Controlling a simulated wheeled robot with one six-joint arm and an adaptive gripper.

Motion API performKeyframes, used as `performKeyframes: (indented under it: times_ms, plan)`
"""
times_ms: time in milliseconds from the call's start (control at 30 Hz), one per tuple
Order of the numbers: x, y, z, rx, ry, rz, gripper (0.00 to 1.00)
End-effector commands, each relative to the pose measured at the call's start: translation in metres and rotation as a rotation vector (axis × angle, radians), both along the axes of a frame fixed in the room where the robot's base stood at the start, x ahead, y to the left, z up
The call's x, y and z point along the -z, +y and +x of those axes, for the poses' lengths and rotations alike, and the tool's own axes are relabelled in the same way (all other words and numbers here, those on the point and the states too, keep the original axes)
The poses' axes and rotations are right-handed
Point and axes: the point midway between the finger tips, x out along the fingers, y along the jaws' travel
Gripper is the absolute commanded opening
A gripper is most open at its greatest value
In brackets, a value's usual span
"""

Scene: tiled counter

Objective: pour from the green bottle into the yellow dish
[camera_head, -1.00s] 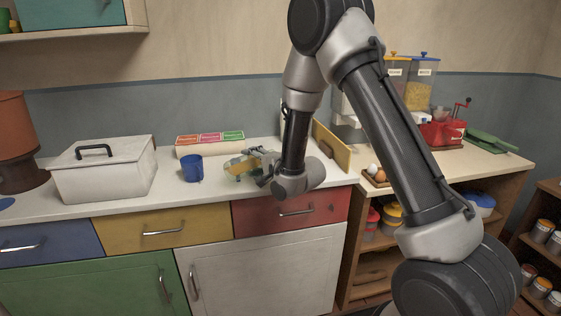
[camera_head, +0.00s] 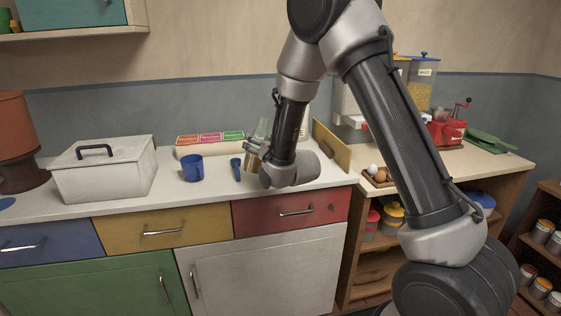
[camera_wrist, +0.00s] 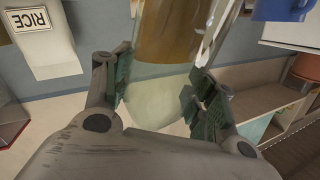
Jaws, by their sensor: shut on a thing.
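The green bottle (camera_head: 262,128) is pale, see-through glass with amber liquid in its lower part. It stands about upright over the right part of the white counter, partly behind my wrist. My gripper (camera_head: 258,147) is shut on it. In the wrist view, which is upside down, the bottle (camera_wrist: 158,100) sits between the pads of my gripper (camera_wrist: 160,95), its amber liquid at the top of the picture. I cannot tell whether its base touches the counter. I cannot make out the yellow dish in either view; my arm hides part of the counter.
A blue mug (camera_head: 192,168) and a small blue object (camera_head: 236,169) stand left of the bottle. A white lidded box (camera_head: 103,172) is farther left. A wooden board (camera_head: 332,146) stands at the right.

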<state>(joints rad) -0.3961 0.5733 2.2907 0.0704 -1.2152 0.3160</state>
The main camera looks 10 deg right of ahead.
Motion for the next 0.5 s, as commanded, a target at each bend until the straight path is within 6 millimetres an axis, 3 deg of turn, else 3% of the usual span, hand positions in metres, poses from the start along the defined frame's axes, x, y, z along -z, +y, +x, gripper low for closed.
performKeyframes:
  times_ms: [100,233,500]
  plan:
    - [-0.007,0.013,-0.007,-0.001,-0.081,-0.132,0.09]
    - [0.016,0.014,-0.008,0.001,-0.158,-0.279,0.09]
    - [0.014,0.014,-0.008,0.002,-0.175,-0.297,0.09]
